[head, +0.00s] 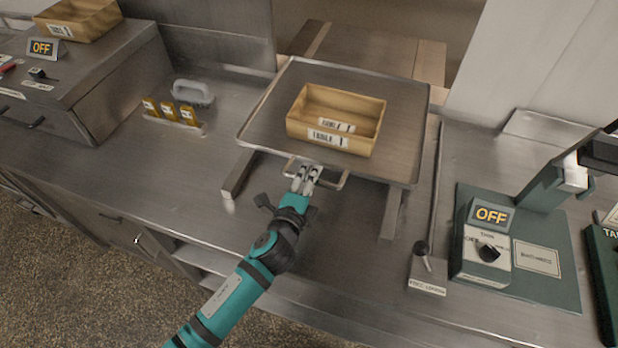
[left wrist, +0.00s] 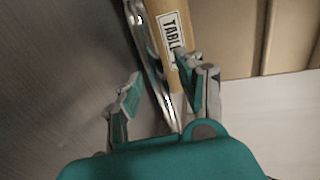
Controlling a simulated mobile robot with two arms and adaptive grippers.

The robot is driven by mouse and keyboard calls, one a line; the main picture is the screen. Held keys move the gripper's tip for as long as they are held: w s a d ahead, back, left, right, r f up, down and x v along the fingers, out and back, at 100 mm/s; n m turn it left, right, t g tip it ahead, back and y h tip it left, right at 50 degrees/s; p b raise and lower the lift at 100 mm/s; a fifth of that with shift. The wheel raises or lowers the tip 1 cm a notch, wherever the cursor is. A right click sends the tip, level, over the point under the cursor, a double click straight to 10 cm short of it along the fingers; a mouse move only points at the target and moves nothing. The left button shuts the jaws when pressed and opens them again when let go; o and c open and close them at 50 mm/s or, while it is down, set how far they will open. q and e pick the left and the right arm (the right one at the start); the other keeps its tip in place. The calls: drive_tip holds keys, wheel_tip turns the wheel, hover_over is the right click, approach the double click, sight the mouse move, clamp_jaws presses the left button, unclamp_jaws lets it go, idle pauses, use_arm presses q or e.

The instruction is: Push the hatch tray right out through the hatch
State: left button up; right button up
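The hatch tray (head: 262,120), a flat grey metal tray with a raised rim, lies on rails with its far edge at the hatch opening (head: 365,45). A wooden box (head: 335,115) labelled TABLE 1 sits on it; the box also shows in the left wrist view (left wrist: 178,45). A metal handle (head: 335,182) is on the tray's near edge. My left gripper (head: 305,178) is at the left part of this handle. In the left wrist view its fingers (left wrist: 158,88) stand apart, with shiny metal edges between them. Contact is unclear. I see no right gripper.
A green machine (head: 545,270) with an OFF sign is further right.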

use_arm(q)
clamp_jaws()
idle(0.6)
